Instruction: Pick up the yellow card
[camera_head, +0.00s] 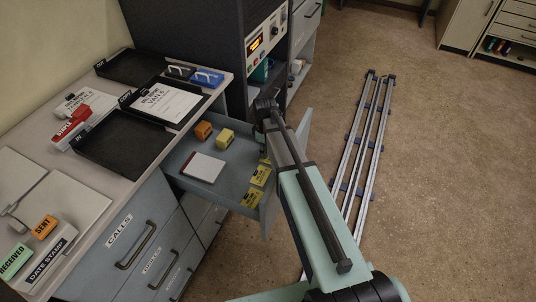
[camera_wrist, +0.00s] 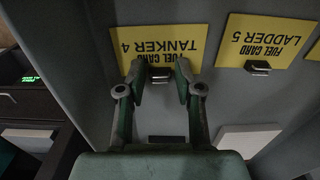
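A yellow card (camera_wrist: 205,48) reading "FUEL CARD TANKER 4" lies in the open drawer, with a small dark metal tab (camera_wrist: 160,72) at its edge. My gripper (camera_wrist: 160,75) is open over it, with one finger on each side of the tab. I cannot tell whether the fingers touch the card. A second yellow card (camera_wrist: 270,42), "FUEL CARD LADDER 5", lies to the right with its own tab. In the head view, yellow cards (camera_head: 260,175) (camera_head: 252,198) lie along the drawer's right side; my arm partly hides the farthest.
The open drawer (camera_head: 225,182) also holds an orange block (camera_head: 203,130), a yellow block (camera_head: 225,138) and a white pad (camera_head: 202,168). The desk with black trays (camera_head: 120,147) stands left. A dark console (camera_head: 228,45) rises behind. Floor is clear right of the rails (camera_head: 365,150).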

